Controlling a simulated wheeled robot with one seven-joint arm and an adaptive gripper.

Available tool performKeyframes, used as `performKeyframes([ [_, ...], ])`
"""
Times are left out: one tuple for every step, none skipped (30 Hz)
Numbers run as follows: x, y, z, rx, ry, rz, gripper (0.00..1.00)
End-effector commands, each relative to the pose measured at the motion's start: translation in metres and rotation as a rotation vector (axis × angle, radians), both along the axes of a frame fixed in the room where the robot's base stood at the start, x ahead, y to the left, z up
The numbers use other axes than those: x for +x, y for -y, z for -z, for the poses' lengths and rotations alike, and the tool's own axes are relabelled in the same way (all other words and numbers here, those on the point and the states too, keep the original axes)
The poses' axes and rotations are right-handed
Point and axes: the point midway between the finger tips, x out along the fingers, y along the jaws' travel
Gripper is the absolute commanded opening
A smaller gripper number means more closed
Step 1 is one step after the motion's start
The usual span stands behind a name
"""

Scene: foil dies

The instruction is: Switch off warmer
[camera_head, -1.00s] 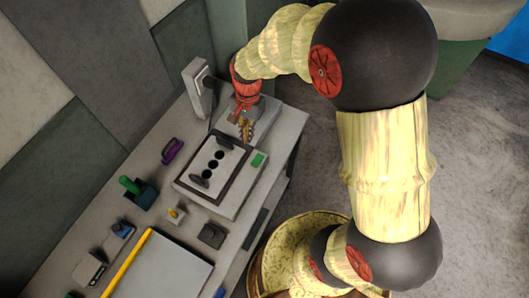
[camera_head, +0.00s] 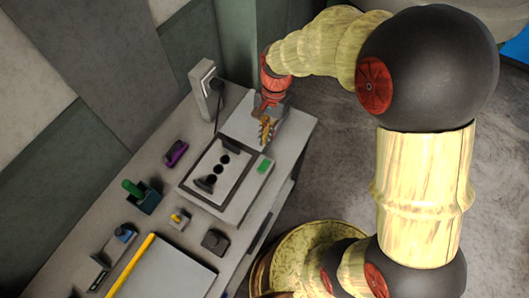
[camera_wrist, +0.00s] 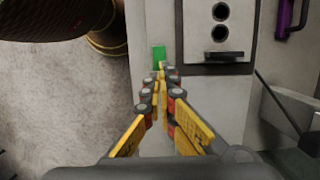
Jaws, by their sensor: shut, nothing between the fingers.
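The warmer (camera_head: 233,205) is a light grey box on the bench, with a dark-framed plate holding several round black holes and dark handles. A green rocker switch (camera_head: 264,167) sits on its top near the right edge. The switch also shows in the wrist view (camera_wrist: 159,54), just beyond my fingertips. My gripper (camera_head: 265,140) is shut and empty, behind the switch in the head view. In the wrist view my gripper (camera_wrist: 162,70) overlaps the switch's lower end; I cannot tell whether it touches. Which way the rocker is tipped is too small to tell.
An upright grey stand (camera_head: 205,90) with a black cable is behind the warmer. A purple-handled item (camera_head: 176,153), a green-handled tool in a dark holder (camera_head: 141,197) and small blocks lie left and in front.

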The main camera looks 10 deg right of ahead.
Motion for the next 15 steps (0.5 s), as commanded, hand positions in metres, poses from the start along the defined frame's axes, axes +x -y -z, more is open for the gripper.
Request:
performKeyframes([
  [-0.001, -0.001, 0.006, 0.000, -0.003, 0.000, 0.00],
  [-0.002, -0.001, 0.009, 0.000, -0.003, 0.000, 0.00],
  [-0.003, -0.002, 0.015, 0.000, -0.004, -0.001, 0.00],
  [-0.004, -0.003, 0.020, 0.000, -0.004, -0.001, 0.00],
  [-0.005, -0.003, 0.025, 0.000, -0.004, -0.001, 0.00],
  [-0.007, -0.004, 0.033, -0.001, -0.006, -0.001, 0.00],
  [-0.008, -0.005, 0.039, 0.000, -0.005, -0.001, 0.00],
  [-0.009, -0.006, 0.045, 0.000, -0.004, -0.001, 0.00],
  [-0.010, -0.007, 0.053, 0.000, -0.005, -0.001, 0.00],
  [-0.011, -0.007, 0.059, 0.000, -0.004, -0.001, 0.00],
  [-0.012, -0.008, 0.065, -0.001, -0.006, -0.001, 0.00],
  [-0.013, -0.009, 0.072, -0.001, -0.005, -0.001, 0.00],
  [-0.014, -0.010, 0.078, -0.001, -0.005, -0.001, 0.00],
  [-0.015, -0.010, 0.084, -0.001, -0.005, -0.002, 0.00],
  [-0.016, -0.011, 0.091, -0.001, -0.003, -0.002, 0.00],
])
